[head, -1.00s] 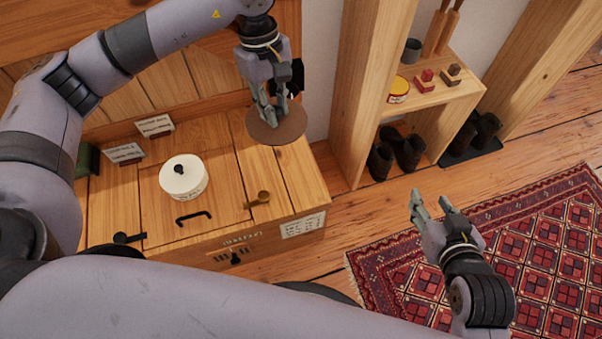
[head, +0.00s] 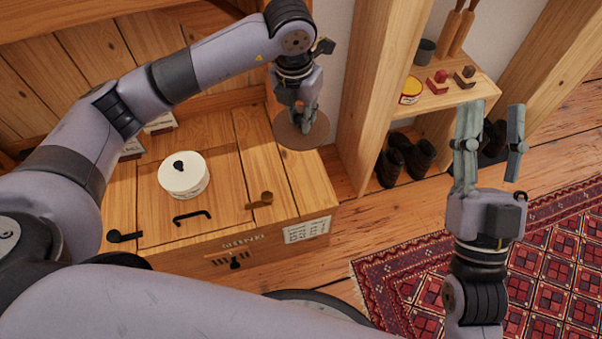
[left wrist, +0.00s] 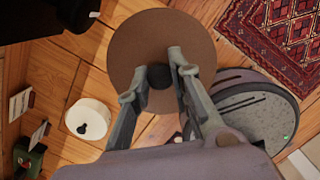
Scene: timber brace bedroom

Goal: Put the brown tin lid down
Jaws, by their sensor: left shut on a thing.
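My left gripper (head: 299,112) is shut on the knob and holds the lid near the back right corner of the wooden chest (head: 222,225). I cannot tell whether the lid touches the chest top. In the left wrist view my gripper's fingertips (left wrist: 160,75) sit on either side of the knob. My right gripper (head: 494,125) is open and empty, in front of the shelf at the right.
A timber post (head: 372,100) rises close to the lid. The shelf (head: 445,97) holds a yellow-topped tin (head: 411,90), small blocks and a grey cup (head: 425,51).

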